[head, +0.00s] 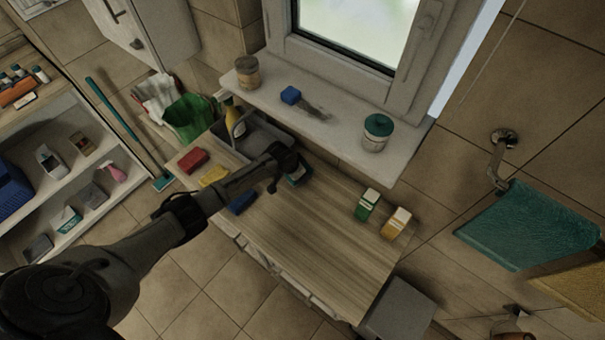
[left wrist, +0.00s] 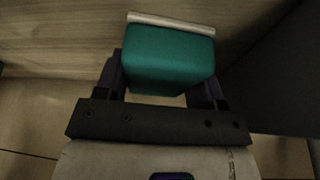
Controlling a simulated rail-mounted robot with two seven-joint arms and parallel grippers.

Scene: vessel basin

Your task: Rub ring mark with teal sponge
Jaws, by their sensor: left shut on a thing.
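My left gripper (left wrist: 165,78) is shut on the teal sponge (left wrist: 170,58), which sits between its two fingers in the left wrist view. A pale strip shows along the sponge's far edge. In the head view, my left gripper (head: 287,171) is over the wooden counter, just right of the grey basin (head: 270,138), and a small part of the teal sponge (head: 301,172) shows beside it. I cannot make out the ring mark; my arm hides part of the basin and counter. My right gripper is not in view.
Red (head: 193,160), yellow (head: 214,175) and blue (head: 241,201) blocks lie on the counter's left part. A green carton (head: 367,205) and a yellow carton (head: 396,223) stand at the right. The counter's front middle is clear.

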